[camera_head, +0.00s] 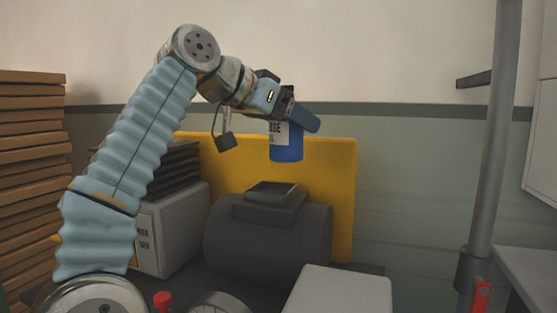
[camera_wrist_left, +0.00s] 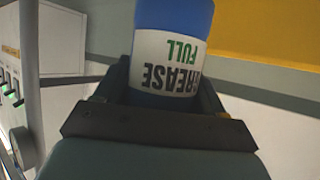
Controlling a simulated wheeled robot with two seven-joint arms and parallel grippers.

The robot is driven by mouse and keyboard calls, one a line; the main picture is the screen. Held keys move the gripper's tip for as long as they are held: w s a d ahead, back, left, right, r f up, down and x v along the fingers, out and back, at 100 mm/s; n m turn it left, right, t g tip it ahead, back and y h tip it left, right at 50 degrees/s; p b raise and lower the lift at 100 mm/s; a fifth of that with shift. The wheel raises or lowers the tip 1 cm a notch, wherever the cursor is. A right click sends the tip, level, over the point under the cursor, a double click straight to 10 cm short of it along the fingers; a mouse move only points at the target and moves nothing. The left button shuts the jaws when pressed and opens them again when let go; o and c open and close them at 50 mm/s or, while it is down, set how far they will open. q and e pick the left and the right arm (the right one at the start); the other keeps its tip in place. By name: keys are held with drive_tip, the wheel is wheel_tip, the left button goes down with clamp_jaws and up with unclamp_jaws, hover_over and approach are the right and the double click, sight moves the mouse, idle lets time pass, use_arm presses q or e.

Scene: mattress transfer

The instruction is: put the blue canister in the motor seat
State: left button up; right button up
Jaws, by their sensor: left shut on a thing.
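The blue canister (camera_head: 287,149) has a white label and is held in the air. My left gripper (camera_head: 305,118) is shut on it, around its upper part in the head view. In the left wrist view the canister (camera_wrist_left: 173,48) sits between the two fingers, its label reading "GREASE FULL" upside down. A dark grey motor (camera_head: 265,245) lies below, with a square dark seat (camera_head: 270,194) on top. The canister is above the seat and apart from it, roughly upright. The inside of the seat is hard to make out. My right gripper is not in view.
A yellow panel (camera_head: 342,190) stands behind the motor. A light grey box (camera_head: 172,230) is on the left, by stacked brown boards (camera_head: 30,180). A pale box top (camera_head: 340,291) is in front. A grey pole (camera_head: 491,150) rises at the right.

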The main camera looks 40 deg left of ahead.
sight(279, 158)
use_arm(q)
drive_tip(key=shift+w+a+f, duration=0.15)
drive_tip(key=shift+a+f, duration=0.45)
drive_tip(key=shift+f, duration=0.7)
drive_tip(key=shift+w+a+f, duration=0.15)
drive_tip(key=shift+a+f, duration=0.5)
drive_tip(key=shift+f, duration=0.6)
drive_tip(key=shift+w+a+f, duration=0.15)
drive_tip(key=shift+a+f, duration=0.45)
drive_tip(key=shift+f, duration=0.7)
drive_tip(key=shift+f, duration=0.2)
drive_tip(key=o, duration=1.3)
drive_tip(key=shift+r, duration=0.1)
drive_tip(key=shift+r, duration=0.15)
drive_tip(key=v, duration=1.2)
